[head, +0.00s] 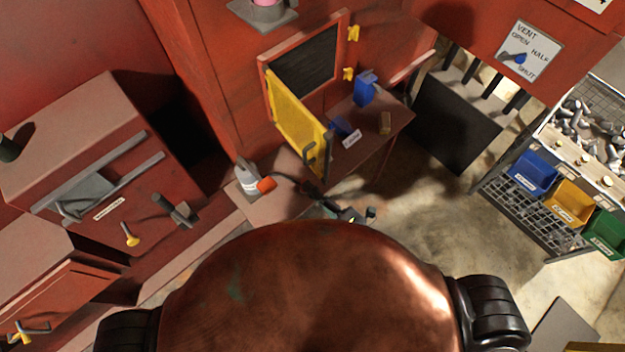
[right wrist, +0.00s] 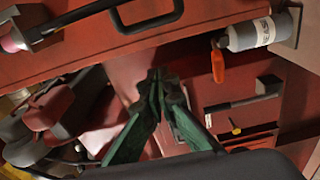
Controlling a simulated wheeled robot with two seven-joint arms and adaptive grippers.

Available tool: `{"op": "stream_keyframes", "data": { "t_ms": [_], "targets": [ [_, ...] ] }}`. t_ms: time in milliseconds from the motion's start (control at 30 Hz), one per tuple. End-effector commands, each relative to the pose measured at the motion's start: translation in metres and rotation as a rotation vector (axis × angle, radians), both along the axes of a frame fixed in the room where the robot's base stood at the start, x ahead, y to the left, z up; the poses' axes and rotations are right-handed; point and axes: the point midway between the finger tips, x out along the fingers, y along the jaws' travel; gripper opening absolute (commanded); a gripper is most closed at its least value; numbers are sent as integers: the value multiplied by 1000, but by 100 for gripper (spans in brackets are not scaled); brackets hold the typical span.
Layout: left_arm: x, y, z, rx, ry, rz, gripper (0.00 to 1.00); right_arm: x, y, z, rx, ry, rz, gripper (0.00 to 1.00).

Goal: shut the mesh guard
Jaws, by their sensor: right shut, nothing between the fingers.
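The yellow mesh guard (head: 298,120) stands swung open in the head view, out from the left side of a red-framed dark opening (head: 305,77). A dark handle (head: 312,157) is near its lower free end. My right gripper (head: 325,204) is below the guard in the head view, apart from it. In the right wrist view its green fingers (right wrist: 157,76) meet at the tips with nothing between them. A dark loop handle (right wrist: 150,22) on a red surface shows beyond them; I cannot tell whether it belongs to the guard. My left gripper is not in view.
A grey-white bottle (head: 247,181) with an orange part stands left of my right gripper; it also shows in the right wrist view (right wrist: 258,32). A small table (head: 398,117) with blue items is right of the guard. A bin rack (head: 530,213) stands far right. Open floor lies between.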

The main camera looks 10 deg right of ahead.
Motion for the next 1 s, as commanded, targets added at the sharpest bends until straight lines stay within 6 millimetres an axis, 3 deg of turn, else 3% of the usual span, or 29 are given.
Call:
{"op": "stream_keyframes", "data": {
  "t_ms": [133,400,600,1000],
  "targets": [
    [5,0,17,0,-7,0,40,25,20,6,3,-3,0,0],
    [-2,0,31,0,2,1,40,67,51,4,4,0,-2,0],
    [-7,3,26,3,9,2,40,73,21,-1,0,1,-3,0],
    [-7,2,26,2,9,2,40,76,11,0,2,1,-2,0]
  ]
}}
